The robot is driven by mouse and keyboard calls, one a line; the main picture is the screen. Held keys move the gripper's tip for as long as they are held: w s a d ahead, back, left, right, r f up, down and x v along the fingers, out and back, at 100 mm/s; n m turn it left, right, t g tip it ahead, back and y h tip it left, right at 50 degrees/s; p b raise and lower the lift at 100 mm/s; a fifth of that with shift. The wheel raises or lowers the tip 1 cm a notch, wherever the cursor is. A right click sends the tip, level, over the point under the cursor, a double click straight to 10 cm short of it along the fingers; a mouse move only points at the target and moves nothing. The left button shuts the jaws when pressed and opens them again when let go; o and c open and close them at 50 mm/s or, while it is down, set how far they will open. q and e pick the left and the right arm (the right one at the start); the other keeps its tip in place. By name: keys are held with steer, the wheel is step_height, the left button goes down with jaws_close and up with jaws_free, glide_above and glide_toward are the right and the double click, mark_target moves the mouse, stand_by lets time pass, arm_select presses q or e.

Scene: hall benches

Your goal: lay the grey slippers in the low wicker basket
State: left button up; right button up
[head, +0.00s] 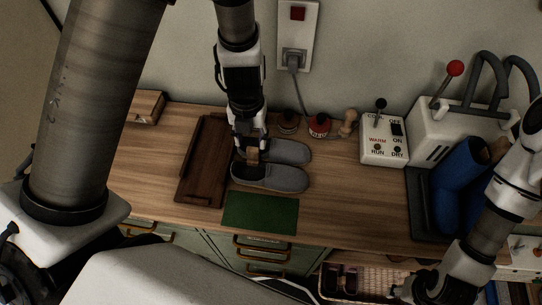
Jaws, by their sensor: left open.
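A pair of grey slippers lies on the wooden bench top: the nearer slipper (272,178) and the farther slipper (290,152), side by side with toes to the right. My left gripper (252,157) is open and points down over the left ends of the slippers, hiding part of them. I cannot tell whether it touches them. A low wicker basket (393,272) sits below the front edge of the bench, with dark things showing inside. My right gripper (402,292) is at its right side, low in the view; its jaws are too unclear to read.
A dark wooden tray (204,160) stands left of the slippers and a green mat (260,212) in front. A switch box (384,139) and blue boots (455,190) on a dark tray stand right. A red-topped item (319,125) is behind. Bench between mat and boots is clear.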

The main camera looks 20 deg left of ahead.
mark_target(252, 150)
arm_select(q)
steer(key=f+b, duration=0.1)
steer(key=f, duration=0.2)
steer(key=f+b, duration=0.2)
steer(key=f, duration=0.1)
steer(key=shift+w+f, duration=0.2)
steer(key=shift+f, duration=0.15)
steer(key=shift+s, duration=0.15)
jaws_close()
step_height(252, 150, up, 10)
steer(key=p, duration=0.4)
steer(key=shift+r+p, duration=0.2)
steer(key=shift+p, duration=0.2)
steer(key=shift+f, duration=0.1)
